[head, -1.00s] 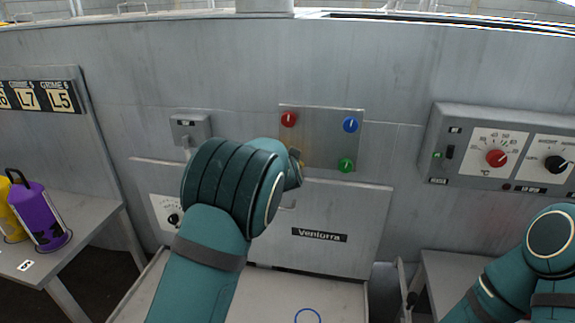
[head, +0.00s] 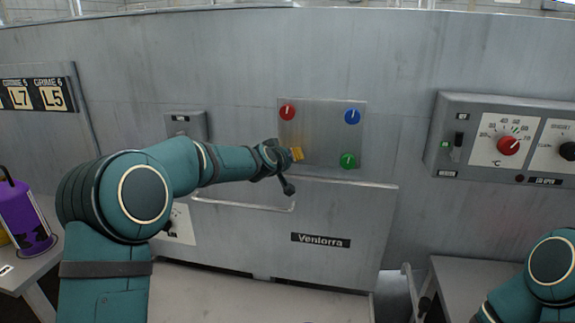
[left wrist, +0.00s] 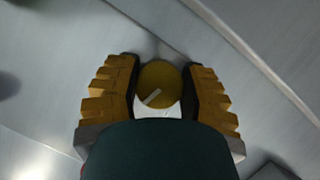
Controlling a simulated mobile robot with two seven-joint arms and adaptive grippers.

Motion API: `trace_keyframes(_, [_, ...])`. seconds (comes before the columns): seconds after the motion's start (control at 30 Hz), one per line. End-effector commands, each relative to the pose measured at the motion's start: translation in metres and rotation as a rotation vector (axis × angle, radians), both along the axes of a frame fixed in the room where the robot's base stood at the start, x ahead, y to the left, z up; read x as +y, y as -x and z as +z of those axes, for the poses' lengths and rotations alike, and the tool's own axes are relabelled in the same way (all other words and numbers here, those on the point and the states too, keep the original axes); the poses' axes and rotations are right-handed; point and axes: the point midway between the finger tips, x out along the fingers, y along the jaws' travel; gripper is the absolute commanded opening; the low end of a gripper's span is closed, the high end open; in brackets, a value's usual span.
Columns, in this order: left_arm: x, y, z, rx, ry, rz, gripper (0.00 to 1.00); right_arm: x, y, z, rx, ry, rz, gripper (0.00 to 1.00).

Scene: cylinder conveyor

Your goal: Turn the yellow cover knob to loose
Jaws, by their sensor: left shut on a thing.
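The yellow cover knob (left wrist: 160,78) sits between the two yellow-padded fingers of my left gripper (left wrist: 158,88) in the left wrist view. It is round, with a short white mark slanting near its lower left edge. The fingers are shut on it from both sides. The panel also carries a red knob (head: 287,113), a blue knob (head: 352,117) and a green knob (head: 348,161). My right gripper is out of view.
Below the panel is a grey Ventorra cover (head: 350,215) with a bar handle (head: 245,206), close under my left arm. A control box (head: 485,160) with red and black dials is at the right. A purple lantern (head: 25,215) stands on a table at the left.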

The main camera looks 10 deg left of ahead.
Motion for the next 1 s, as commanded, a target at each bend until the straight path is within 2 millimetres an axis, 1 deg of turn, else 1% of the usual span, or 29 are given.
trace_keyframes(0.03, [0.0030, -0.0006, 0.0004, -0.003, 0.027, 0.004, 0.06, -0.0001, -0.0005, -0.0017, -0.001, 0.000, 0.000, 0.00])
trace_keyframes(0.33, [0.0009, -0.0005, 0.0017, -0.004, 0.125, 0.002, 0.06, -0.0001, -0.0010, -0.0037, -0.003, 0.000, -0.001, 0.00])
trace_keyframes(0.83, [-0.0004, -0.0005, 0.0018, -0.003, 0.141, 0.001, 0.06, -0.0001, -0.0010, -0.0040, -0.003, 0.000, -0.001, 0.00])
trace_keyframes(0.87, [-0.0005, -0.0005, 0.0018, -0.003, 0.141, 0.001, 0.48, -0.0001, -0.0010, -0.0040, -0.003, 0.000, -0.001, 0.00])
trace_keyframes(0.9, [-0.0004, -0.0005, 0.0018, -0.003, 0.141, 0.001, 0.62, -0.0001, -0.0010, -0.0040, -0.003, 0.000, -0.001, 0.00])
trace_keyframes(0.93, [-0.0004, -0.0004, 0.0017, -0.003, 0.141, 0.001, 0.73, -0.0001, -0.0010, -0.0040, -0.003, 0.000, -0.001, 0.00])
trace_keyframes(0.97, [-0.0005, -0.0004, 0.0015, -0.003, 0.141, 0.001, 0.75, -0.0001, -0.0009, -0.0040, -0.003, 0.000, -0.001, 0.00])
trace_keyframes(1.0, [-0.0006, -0.0004, 0.0013, -0.002, 0.141, 0.001, 0.75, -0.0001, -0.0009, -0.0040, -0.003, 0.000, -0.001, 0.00])
